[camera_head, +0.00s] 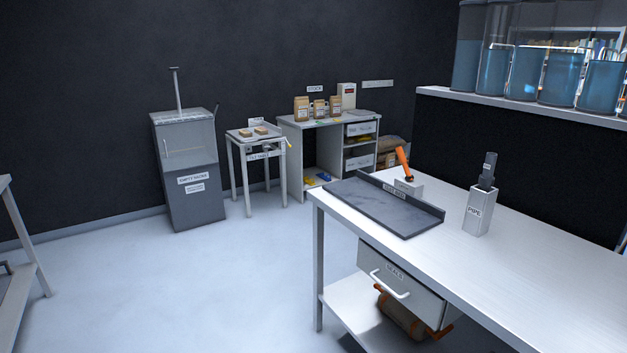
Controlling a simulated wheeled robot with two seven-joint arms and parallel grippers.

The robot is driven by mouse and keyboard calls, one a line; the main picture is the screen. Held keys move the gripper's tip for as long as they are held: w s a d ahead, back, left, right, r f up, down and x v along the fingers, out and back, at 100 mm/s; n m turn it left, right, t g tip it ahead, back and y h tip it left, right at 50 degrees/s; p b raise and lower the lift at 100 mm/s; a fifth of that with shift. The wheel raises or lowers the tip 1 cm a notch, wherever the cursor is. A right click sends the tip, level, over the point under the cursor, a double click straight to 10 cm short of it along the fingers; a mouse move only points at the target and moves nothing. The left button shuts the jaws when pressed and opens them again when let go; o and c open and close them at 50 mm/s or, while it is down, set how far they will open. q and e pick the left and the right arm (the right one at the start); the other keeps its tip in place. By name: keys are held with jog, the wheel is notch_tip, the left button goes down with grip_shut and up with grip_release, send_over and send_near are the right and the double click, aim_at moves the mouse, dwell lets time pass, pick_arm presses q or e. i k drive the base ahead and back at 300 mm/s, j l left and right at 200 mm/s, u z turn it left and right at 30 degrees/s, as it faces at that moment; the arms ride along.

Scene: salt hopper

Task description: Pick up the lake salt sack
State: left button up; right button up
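No sack can be read as lake salt from here. Brown sacks (393,146) are stacked beside the far desk, partly hidden by the desk and the near table; any labels are too small to read. Several small brown paper bags (301,109) stand upright on top of the far desk. A brown bag with orange parts (400,314) lies on the lower shelf of the near table, partly hidden by the drawer. Neither of my grippers is in view.
The near metal table (540,255) fills the right, with a dark tray (385,208), an orange-handled tool (404,164) and a pipe holder (478,212). A grey hopper cabinet (190,195) and a small stand (238,135) are at the back. The left-middle floor is clear.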

aim_at(302, 104)
jog(key=i+j+u, duration=0.4)
jog(key=i, duration=0.35)
jog(key=i+u, duration=0.4)
jog(key=i, duration=0.4)
jog(key=i+l+u, duration=0.2)
jog(key=i+u, duration=0.2)
jog(key=i, duration=0.4)
jog(key=i+z, duration=0.2)
jog(key=i, duration=0.25)
jog(key=i+z, duration=0.2)
jog(key=i, duration=0.3)
jog(key=i+z, duration=0.2)
jog(key=i, duration=0.25)
jog(key=i+j+z, duration=0.2)
jog(key=i, duration=0.25)
jog(key=i+j+z, duration=0.2)
jog(key=i, duration=0.25)
jog(key=i+l+z, duration=0.2)
jog(key=i+z, duration=0.8)
jog(key=i+j+z, duration=0.2)
jog(key=i+z, duration=0.25)
jog(key=i+l+u, duration=0.1)
jog(key=i, duration=0.35)
jog(key=i+l+u, duration=0.1)
jog(key=i, duration=0.35)
jog(key=i+l+u, duration=0.2)
jog(key=i+u, duration=0.2)
jog(key=i+l+u, duration=0.65)
jog(key=u, duration=0.2)
jog(key=l, duration=0.1)
